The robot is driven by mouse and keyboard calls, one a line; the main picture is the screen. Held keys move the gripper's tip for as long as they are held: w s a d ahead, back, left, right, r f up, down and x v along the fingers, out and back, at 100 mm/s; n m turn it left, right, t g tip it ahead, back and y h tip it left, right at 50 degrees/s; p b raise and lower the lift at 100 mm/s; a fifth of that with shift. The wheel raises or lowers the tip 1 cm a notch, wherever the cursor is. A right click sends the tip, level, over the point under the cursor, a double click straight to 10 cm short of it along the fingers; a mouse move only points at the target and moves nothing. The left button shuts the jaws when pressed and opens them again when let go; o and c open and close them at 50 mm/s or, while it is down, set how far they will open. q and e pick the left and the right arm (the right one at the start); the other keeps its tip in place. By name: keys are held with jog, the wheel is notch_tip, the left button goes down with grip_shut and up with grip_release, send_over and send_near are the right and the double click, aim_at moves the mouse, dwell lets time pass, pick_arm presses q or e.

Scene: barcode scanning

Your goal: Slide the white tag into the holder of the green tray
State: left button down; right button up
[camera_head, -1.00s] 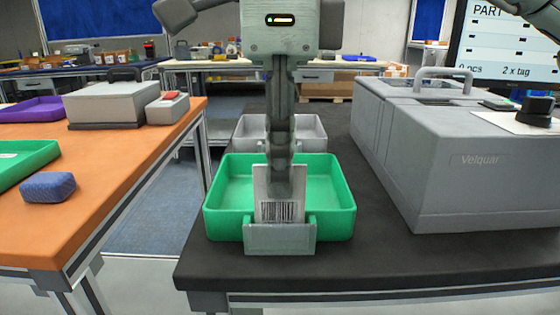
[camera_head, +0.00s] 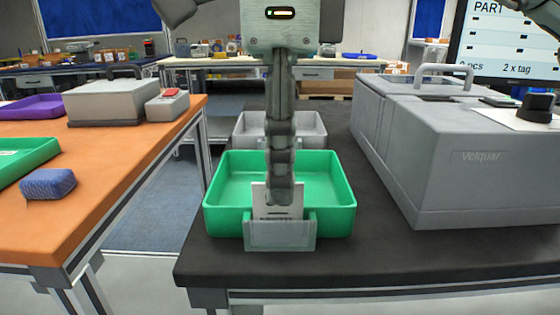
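The green tray (camera_head: 335,195) stands on the dark table, with a grey holder (camera_head: 280,238) on its front wall. The white tag (camera_head: 262,203) is upright with its lower part down inside the holder; only the top edge of its barcode shows above the holder's front. My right gripper (camera_head: 281,198) points straight down over the tray, its fingers close together on the tag's upper part. The fingers cover the middle of the tag. My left gripper is not in view.
A grey bin (camera_head: 310,128) stands behind the green tray. A large grey machine (camera_head: 465,165) stands close on the right. An orange table (camera_head: 110,165) at left holds a blue block (camera_head: 48,184) and other trays. The dark table's front strip is clear.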

notch_tip(320, 180, up, 12)
dwell(0.4)
jog(key=shift+f, duration=0.15)
